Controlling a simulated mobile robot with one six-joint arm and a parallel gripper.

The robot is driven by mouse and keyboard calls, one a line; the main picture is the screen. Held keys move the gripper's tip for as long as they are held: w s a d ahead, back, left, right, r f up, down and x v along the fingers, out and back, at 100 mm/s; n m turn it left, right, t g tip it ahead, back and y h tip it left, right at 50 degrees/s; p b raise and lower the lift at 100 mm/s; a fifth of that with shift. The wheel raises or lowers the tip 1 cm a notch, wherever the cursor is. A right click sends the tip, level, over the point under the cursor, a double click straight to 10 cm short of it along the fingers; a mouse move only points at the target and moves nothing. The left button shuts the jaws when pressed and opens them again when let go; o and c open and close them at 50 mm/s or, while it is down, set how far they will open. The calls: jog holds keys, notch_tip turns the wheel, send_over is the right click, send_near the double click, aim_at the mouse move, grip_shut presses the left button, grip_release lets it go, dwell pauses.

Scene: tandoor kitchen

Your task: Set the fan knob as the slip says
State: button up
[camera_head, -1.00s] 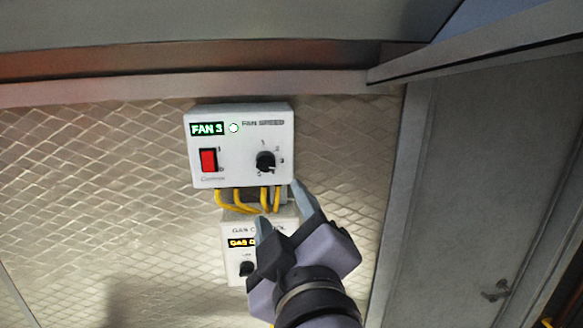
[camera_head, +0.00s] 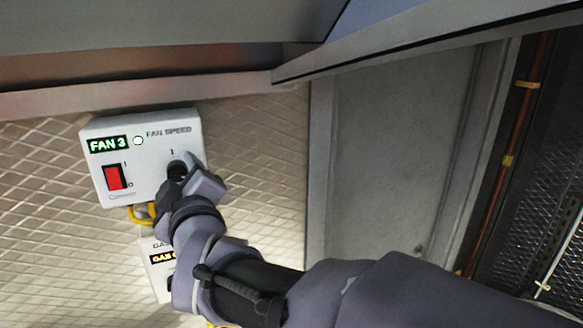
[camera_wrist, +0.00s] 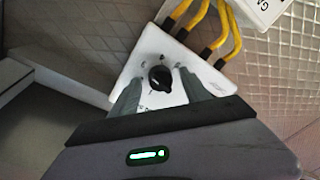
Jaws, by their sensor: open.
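The white fan control box (camera_head: 140,158) is on the tiled wall. The black fan knob (camera_wrist: 160,78) shows in the wrist view, between the two fingers of my open gripper (camera_wrist: 156,92). The fingers are on either side of the knob and I see gaps between them and it. In the head view my gripper (camera_head: 182,172) covers most of the knob. I see no slip.
A second white box, the gas control (camera_head: 158,270), is below, partly hidden by my arm. Yellow cables (camera_wrist: 205,30) run between the boxes. A metal hood edge (camera_head: 190,85) crosses above. A grey door (camera_head: 385,160) is to the right.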

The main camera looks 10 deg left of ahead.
jog(key=shift+s, duration=0.1)
grip_shut()
jog(key=shift+f+b, duration=0.1)
jog(key=shift+b, duration=0.25)
jog(key=m+b, duration=0.2)
jog(key=shift+f+b, duration=0.2)
jog(key=shift+b, duration=0.2)
jog(key=shift+m+b, duration=0.8)
jog(key=shift+b, duration=0.35)
jog(key=m+b, duration=0.4)
jog(key=m, duration=0.1)
jog(key=shift+m+t+b, duration=0.3)
jog(key=shift+m+t, duration=0.1)
jog(key=m+b, duration=0.1)
jog(key=m, duration=0.2)
jog(key=m+b, duration=0.1)
jog(key=m, duration=0.1)
jog(key=shift+a+m+t+h+b, duration=0.1)
jog(key=shift+m+t+h+b, duration=0.2)
jog(key=shift+m, duration=0.1)
jog(key=m+b, duration=0.1)
jog(key=m, duration=0.4)
jog(key=shift+s+r+m, duration=0.1)
jog(key=shift+r+m, duration=0.05)
jog(key=shift+m, duration=0.45)
